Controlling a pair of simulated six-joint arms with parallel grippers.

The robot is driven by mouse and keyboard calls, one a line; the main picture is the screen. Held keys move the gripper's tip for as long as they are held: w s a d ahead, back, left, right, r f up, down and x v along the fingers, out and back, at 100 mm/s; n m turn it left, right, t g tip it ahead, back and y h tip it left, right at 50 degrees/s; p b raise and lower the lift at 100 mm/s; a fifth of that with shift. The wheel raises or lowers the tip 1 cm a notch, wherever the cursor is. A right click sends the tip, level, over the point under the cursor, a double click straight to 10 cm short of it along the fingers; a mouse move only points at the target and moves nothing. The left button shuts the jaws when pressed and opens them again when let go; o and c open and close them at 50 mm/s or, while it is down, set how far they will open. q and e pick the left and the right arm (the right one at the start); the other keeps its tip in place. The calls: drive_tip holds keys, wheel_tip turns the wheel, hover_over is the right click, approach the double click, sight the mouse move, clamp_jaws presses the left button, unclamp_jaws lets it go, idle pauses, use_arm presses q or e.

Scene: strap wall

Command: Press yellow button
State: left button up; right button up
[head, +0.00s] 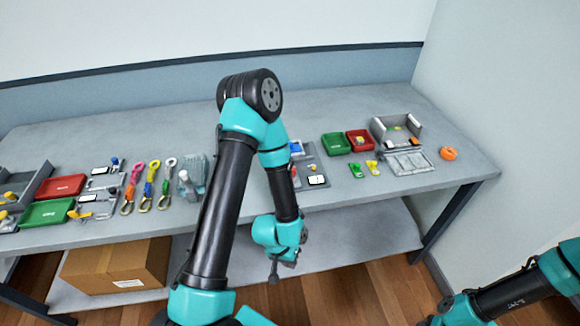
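Small yellow parts show in several places, and I cannot tell which is the yellow button. One yellow knob (10,196) is on a grey unit at the far left. A yellow piece (78,214) is beside a small grey panel with a screen (88,199). My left arm crosses the middle of the view. My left gripper (276,270) points down in front of the table edge, away from all of these, with nothing visible in it; its finger gap is too small to judge. My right gripper (437,320) is at the bottom right, partly cut off, its fingers unclear.
Red (66,186) and green trays (46,213) lie at the left of the grey table (340,193). Several coloured straps with hooks (152,181) lie beside them. A grey open box (398,126) and an orange ring (449,153) are at the right. A cardboard box (115,264) sits below.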

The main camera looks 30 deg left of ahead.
use_arm(q)
clamp_jaws()
